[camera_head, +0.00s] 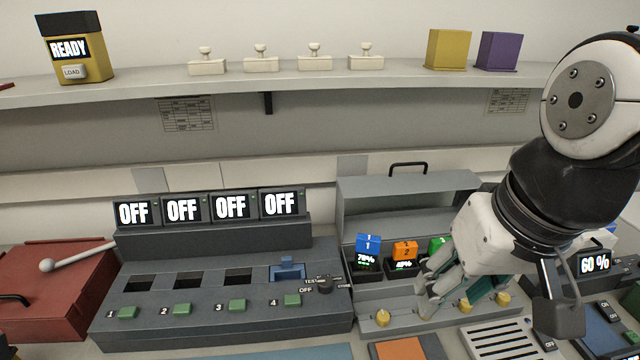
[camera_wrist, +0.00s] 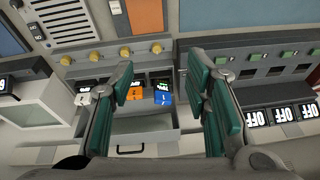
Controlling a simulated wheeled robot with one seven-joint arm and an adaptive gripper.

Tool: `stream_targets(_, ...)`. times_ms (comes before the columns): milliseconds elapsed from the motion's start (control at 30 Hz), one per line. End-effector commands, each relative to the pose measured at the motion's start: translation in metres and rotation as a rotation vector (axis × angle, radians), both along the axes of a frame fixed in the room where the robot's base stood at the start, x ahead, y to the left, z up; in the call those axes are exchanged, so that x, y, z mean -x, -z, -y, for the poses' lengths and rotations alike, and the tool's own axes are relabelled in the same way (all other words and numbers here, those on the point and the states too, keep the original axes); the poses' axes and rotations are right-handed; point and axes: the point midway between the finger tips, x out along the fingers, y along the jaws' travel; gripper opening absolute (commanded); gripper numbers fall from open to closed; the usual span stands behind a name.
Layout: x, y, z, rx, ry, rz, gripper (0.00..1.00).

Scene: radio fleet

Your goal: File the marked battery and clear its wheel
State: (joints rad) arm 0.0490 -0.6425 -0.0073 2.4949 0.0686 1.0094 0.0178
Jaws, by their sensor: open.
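My gripper (camera_head: 445,285) is open and empty above the right part of an open grey case (camera_head: 400,198). Its two green-padded fingers also show in the wrist view (camera_wrist: 163,75), spread apart. A blue battery marked 1 (camera_head: 368,245), an orange battery marked 2 (camera_head: 404,250) and a partly hidden green battery (camera_head: 437,244) stand in the case bays. In the wrist view, the blue battery (camera_wrist: 163,97) and orange battery (camera_wrist: 133,93) show between the fingers, and a white one (camera_wrist: 82,99) shows beside the left finger. Yellow knobs (camera_head: 382,318) line the case's front. I cannot tell which battery is marked.
A charger (camera_head: 215,320) at left has green buttons, several OFF displays and a blue piece (camera_head: 288,270) in slot 4. A red box (camera_head: 55,290) stands left of it. A 60% display (camera_head: 595,263) is at right. Stamps (camera_head: 314,58) and a READY device (camera_head: 75,50) stand on the shelf.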

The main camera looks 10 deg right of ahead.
Motion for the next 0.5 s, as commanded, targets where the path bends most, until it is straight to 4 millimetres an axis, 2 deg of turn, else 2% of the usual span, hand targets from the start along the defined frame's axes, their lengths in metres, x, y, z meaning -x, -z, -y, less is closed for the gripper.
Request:
stream_targets(267, -0.038, 0.027, -0.013, -0.275, 0.266, -0.311, 0.43)
stream_targets(500, -0.084, 0.047, -0.016, -0.541, 0.498, -0.549, 0.43)
